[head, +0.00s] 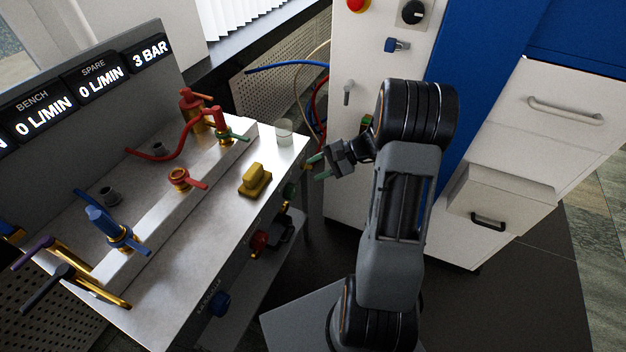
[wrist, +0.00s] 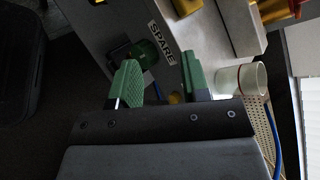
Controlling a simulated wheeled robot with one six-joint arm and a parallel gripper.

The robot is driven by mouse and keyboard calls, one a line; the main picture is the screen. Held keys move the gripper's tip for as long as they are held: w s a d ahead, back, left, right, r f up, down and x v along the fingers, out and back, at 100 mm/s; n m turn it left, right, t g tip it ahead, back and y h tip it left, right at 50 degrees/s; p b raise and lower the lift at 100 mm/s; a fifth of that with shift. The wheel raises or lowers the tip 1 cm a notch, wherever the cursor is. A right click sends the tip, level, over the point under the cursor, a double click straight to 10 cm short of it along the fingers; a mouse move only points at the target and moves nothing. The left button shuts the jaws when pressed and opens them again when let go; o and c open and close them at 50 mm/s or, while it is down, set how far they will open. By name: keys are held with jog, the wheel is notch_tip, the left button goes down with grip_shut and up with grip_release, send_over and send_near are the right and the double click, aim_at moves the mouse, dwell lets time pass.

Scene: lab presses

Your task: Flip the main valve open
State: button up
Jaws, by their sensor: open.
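My gripper (head: 318,167) is open and empty, just off the right end of the bench (head: 150,290). In the wrist view its green fingertips (wrist: 161,62) stand apart, with a green knob (wrist: 145,52) beyond them, beside a SPARE label. On the bench top are a blue-handled valve (head: 108,224), a red-handled valve (head: 182,179), a green lever (head: 235,136), a purple lever (head: 35,252) and a black lever (head: 48,287). A red knob (head: 258,243) and a blue knob (head: 216,304) sit on the bench front. I cannot read which one is the main valve.
A yellow block (head: 255,180) and a clear cup (head: 284,132) stand at the bench's right end. Displays (head: 90,85) on the back panel read 0 L/MIN and 3 BAR. A white and blue cabinet (head: 345,60) stands behind my arm. Hoses (head: 290,67) hang between.

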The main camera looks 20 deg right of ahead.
aim_at(309, 167)
jog(key=w+d+f+m+t+b, duration=0.35)
jog(key=d+f+m+t, duration=0.5)
jog(key=d+f, duration=0.55)
jog(key=shift+n+t, duration=0.25)
jog(key=shift+t, duration=0.5)
jog(key=x, duration=0.4)
jog(key=f+b+x, duration=0.1)
jog(key=x, duration=0.4)
jog(key=f+x, duration=0.1)
jog(key=x, duration=0.3)
jog(key=shift+w+a+b, duration=0.15)
jog(key=shift+a+b, duration=0.15)
jog(key=shift+a, duration=0.15)
grip_shut()
